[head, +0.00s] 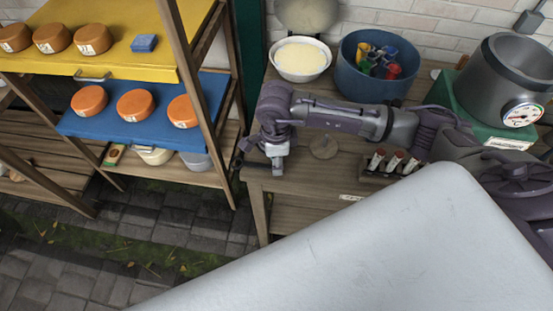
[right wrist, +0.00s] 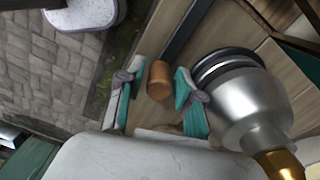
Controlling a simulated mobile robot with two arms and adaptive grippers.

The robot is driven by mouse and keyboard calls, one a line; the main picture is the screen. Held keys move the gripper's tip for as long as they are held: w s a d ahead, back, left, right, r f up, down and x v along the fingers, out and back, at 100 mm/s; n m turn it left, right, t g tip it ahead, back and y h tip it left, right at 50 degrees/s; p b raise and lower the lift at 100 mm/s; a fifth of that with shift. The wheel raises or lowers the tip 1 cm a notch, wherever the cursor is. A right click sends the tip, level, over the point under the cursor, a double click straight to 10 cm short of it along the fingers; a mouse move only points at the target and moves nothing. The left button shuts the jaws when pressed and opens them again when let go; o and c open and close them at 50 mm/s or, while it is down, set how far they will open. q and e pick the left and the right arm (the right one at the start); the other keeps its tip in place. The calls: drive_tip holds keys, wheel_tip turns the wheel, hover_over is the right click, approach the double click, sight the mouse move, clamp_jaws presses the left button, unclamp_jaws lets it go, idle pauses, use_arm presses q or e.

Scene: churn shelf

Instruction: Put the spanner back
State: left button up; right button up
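I cannot make out a spanner in either view. In the head view my right gripper (head: 278,160) hangs over the left end of the wooden table (head: 292,215), near its front corner. In the right wrist view my right gripper (right wrist: 157,98) is open, with its teal finger pads apart. An orange-brown cylinder (right wrist: 159,80) shows between the fingers, with a gap on both sides. I cannot tell what it is or how far below the fingers it lies. My left gripper is in neither view.
The table holds a white bowl (head: 301,59), a blue tub (head: 378,65) of coloured items, a small dark rack (head: 392,166) and a metal pot (head: 506,80) with a gauge. Left stands a shelf with a yellow board (head: 115,59) and blue board (head: 205,90) bearing orange rounds.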

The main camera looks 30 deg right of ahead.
drive_tip(key=shift+o, duration=0.5)
drive_tip(key=shift+r+p, duration=0.3)
drive_tip(key=shift+r+b, duration=0.35)
wheel_tip(320, 180, up, 10)
drive_tip(key=shift+w+f+b, duration=0.1)
drive_tip(key=shift+f+b, duration=0.05)
drive_tip(key=shift+b, duration=1.05)
drive_tip(key=shift+r, duration=0.7)
